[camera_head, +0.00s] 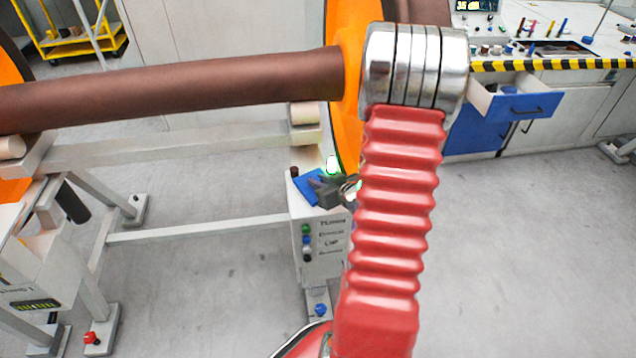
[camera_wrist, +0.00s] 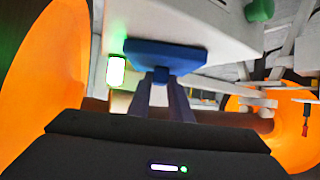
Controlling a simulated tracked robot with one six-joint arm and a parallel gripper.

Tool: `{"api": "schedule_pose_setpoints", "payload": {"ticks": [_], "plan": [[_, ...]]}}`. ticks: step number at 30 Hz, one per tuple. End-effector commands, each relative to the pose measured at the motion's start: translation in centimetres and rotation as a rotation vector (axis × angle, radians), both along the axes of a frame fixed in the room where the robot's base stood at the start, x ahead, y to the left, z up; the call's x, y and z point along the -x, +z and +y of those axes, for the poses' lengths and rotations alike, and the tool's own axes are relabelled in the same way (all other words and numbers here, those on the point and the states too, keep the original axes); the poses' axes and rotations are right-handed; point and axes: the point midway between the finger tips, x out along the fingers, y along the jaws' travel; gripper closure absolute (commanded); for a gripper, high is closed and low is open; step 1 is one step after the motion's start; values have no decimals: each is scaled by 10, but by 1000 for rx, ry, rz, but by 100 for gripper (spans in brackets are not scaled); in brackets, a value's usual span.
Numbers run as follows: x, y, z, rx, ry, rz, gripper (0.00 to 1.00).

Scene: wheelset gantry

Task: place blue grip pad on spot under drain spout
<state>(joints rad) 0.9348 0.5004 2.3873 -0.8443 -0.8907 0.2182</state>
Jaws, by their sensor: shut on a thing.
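The blue grip pad (camera_head: 307,186) shows in the head view at the top of the white control box, just left of my gripper (camera_head: 337,188). In the wrist view the blue grip pad (camera_wrist: 168,55) is a flat plate with a short stub. The fingers of my gripper (camera_wrist: 162,84) are shut on that stub. The pad looks close to the pale box surface; I cannot tell whether it touches. A dark angled tube (camera_head: 73,203) at the left frame may be the drain spout. No marked spot under it can be made out.
The control box (camera_head: 318,240) has coloured buttons on its front. A brown axle (camera_head: 180,84) and orange wheel (camera_head: 345,75) stand close to my arm. A crossbar (camera_head: 200,228) runs low to the left. A workbench drawer (camera_head: 515,100) is open at right. Floor between is clear.

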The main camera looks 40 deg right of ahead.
Motion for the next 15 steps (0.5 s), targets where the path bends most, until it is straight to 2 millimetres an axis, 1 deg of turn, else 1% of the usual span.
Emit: {"api": "schedule_pose_setpoints", "payload": {"ticks": [3,4,6,12,15], "plan": [[0,-1,0,0,0,0,100],[0,-2,0,0,0,0,81],[0,-2,0,0,0,0,76],[0,-1,0,0,1,0,63],[0,-1,0,0,1,0,63]]}}
